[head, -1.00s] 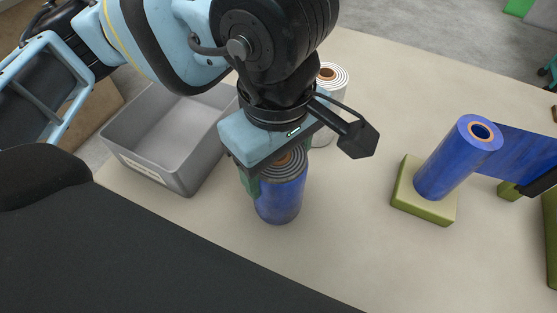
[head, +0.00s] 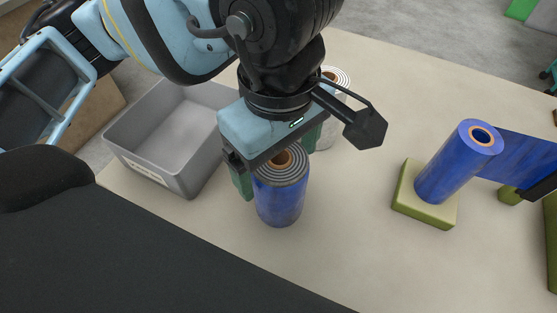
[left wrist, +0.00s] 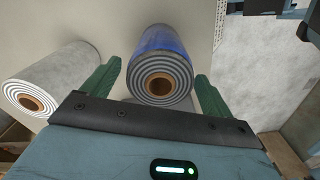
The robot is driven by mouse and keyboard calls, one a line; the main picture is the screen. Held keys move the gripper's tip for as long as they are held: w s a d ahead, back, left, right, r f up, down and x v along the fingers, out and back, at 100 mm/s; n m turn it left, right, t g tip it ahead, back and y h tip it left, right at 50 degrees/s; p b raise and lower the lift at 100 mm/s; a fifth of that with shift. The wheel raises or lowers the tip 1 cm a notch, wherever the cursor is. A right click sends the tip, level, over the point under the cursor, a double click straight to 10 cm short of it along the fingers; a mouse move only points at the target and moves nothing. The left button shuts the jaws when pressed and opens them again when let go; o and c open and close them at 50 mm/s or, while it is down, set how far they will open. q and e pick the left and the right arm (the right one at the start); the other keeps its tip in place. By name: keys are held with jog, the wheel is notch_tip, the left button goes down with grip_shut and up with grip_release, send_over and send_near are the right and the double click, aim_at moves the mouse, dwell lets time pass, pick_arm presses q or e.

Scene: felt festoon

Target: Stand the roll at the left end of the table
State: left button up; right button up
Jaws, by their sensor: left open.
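A blue roll (head: 281,202) with a grey-striped end and brown core stands upright near the table's left end. My left gripper (head: 278,155) is above it, jaws open. In the left wrist view the roll (left wrist: 160,75) lies between the two green fingers of my left gripper (left wrist: 158,90), with a gap on each side. In the head view one finger shows at the roll's left side; the other is partly hidden behind the roll and gripper body. My right gripper cannot be made out.
A grey bin (head: 186,183) stands left of the roll. A white roll (head: 336,76) stands behind, also in the left wrist view (left wrist: 50,75). At right, another blue roll (head: 455,165) leans on a green-edged block (head: 425,208), its sheet stretching right. Front-middle table (head: 345,235) is bare.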

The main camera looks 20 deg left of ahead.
pick_arm(q)
notch_tip(320, 180, up, 10)
jog(key=shift+r+p, duration=0.2)
jog(key=shift+p, duration=0.15)
